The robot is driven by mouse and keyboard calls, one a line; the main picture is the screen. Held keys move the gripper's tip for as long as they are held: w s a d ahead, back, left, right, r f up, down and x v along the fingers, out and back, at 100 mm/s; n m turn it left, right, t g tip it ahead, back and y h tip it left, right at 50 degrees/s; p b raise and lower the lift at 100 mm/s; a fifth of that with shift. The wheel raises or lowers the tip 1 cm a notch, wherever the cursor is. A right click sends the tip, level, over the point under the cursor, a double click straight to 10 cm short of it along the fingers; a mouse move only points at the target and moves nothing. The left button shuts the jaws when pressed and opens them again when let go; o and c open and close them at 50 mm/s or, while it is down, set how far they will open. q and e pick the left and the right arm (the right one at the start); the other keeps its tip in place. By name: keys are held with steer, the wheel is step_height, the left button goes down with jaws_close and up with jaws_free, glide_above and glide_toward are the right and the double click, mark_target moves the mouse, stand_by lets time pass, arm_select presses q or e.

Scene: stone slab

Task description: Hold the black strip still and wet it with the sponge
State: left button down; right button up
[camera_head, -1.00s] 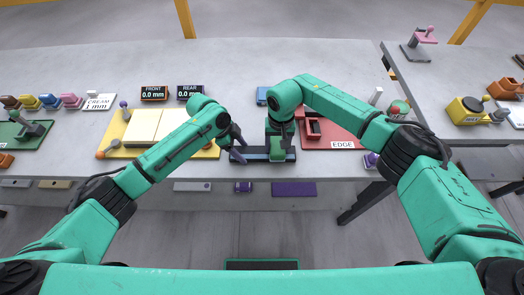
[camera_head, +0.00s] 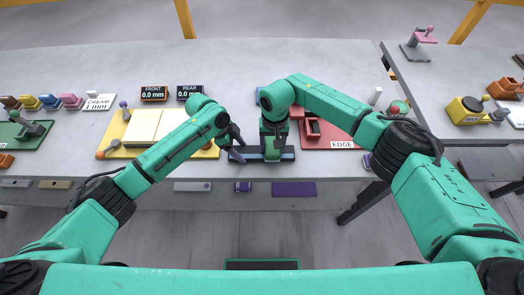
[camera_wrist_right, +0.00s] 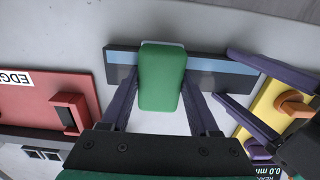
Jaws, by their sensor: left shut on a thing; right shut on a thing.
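The black strip (camera_wrist_right: 122,72) lies flat near the table's front edge, with a pale blue-grey band along it. Its right end also shows in the head view (camera_head: 288,156). My left gripper (camera_head: 236,150) is shut on the strip's left end, its two purple fingers either side of it in the wrist view (camera_wrist_right: 222,73). My right gripper (camera_wrist_right: 162,90) is shut on the green sponge (camera_wrist_right: 163,75), which sits over the middle of the strip and hides part of it. Whether sponge and strip touch is hard to tell. The sponge also shows in the head view (camera_head: 272,155).
A red EDGE tray (camera_head: 343,144) stands just right of the strip. A yellow board (camera_head: 118,139) with pale sheets lies to the left. Two dark displays, FRONT (camera_head: 153,94) and REAR (camera_head: 190,93), stand behind. The table's back is clear.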

steer(key=shift+a, duration=0.55)
steer(key=shift+d+r, duration=0.1)
steer(key=shift+r, duration=0.15)
step_height(320, 180, up, 9)
steer(key=shift+d+f, duration=0.1)
steer(key=shift+f, duration=0.1)
steer(key=shift+o, duration=1.4)
jaws_close()
